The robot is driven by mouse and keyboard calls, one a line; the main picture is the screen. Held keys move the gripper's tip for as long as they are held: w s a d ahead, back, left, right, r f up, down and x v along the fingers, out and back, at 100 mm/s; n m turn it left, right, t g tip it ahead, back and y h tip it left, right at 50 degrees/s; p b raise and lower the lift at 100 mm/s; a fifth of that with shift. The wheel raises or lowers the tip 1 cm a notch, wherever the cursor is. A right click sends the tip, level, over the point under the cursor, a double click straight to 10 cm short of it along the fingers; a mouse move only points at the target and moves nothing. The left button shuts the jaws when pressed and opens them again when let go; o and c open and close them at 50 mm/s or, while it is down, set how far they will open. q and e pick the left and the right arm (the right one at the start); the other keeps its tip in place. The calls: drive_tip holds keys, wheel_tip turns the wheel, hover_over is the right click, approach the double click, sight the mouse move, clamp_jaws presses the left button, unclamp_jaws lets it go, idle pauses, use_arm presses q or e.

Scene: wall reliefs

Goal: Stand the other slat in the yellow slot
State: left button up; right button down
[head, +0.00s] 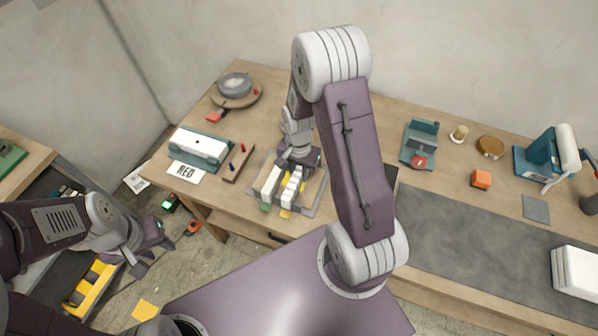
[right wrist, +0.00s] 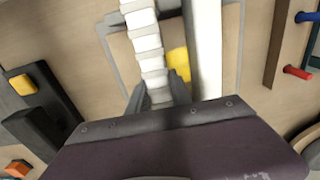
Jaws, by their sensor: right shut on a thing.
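My right gripper (head: 297,163) is shut on a white ridged slat (head: 291,188), which also shows between its fingers (right wrist: 157,92) in the right wrist view. The slat is above or in the grey-edged holder (head: 312,206); I cannot tell if its lower end is seated. A yellow marker (head: 285,213) shows at the slat's near end, and yellow (right wrist: 179,64) shows beside it in the wrist view. A plain white slat (head: 270,183) stands parallel on the left, with a green marker (head: 266,208) at its near end. My left gripper (head: 148,245) is empty, fingers apart, off the table's left side.
A white-topped teal device (head: 200,147), a "RED" card (head: 186,172) and a brown strip with red and blue pegs (head: 238,163) lie left of the holder. A round wooden board with a grey dish (head: 235,88) is behind. A grey mat (head: 470,245) covers the right side.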

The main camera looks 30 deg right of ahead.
sight(299, 170)
drive_tip(key=shift+f, duration=0.35)
idle(0.3)
drive_tip(key=c, duration=1.1)
unclamp_jaws()
drive_tip(key=shift+r, duration=0.1)
wheel_tip(299, 170, up, 9)
drive_tip(key=shift+f, duration=0.1)
